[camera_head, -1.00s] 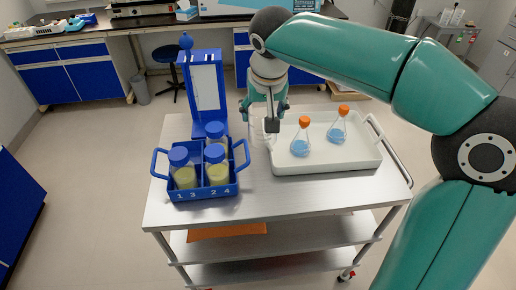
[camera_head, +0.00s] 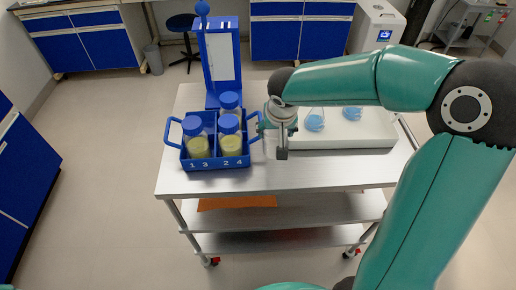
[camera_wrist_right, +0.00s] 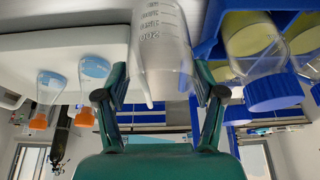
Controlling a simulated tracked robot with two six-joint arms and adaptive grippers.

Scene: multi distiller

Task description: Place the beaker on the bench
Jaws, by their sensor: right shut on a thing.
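My right gripper (camera_head: 281,145) hangs over the steel cart top (camera_head: 275,182), between the blue bottle rack (camera_head: 217,162) and the white tray (camera_head: 345,140). In the right wrist view the gripper (camera_wrist_right: 160,90) is shut on a clear graduated beaker (camera_wrist_right: 160,45), with a finger on either side. The beaker cannot be made out in the head view, where the gripper and arm cover that spot. I cannot tell whether it touches the cart top. My left gripper is not in view.
Two flasks with blue liquid (camera_head: 315,122) (camera_head: 352,113) stand in the tray, partly behind my arm. The cart's front strip is clear. Blue-cabinet benches (camera_head: 85,45) line the back.

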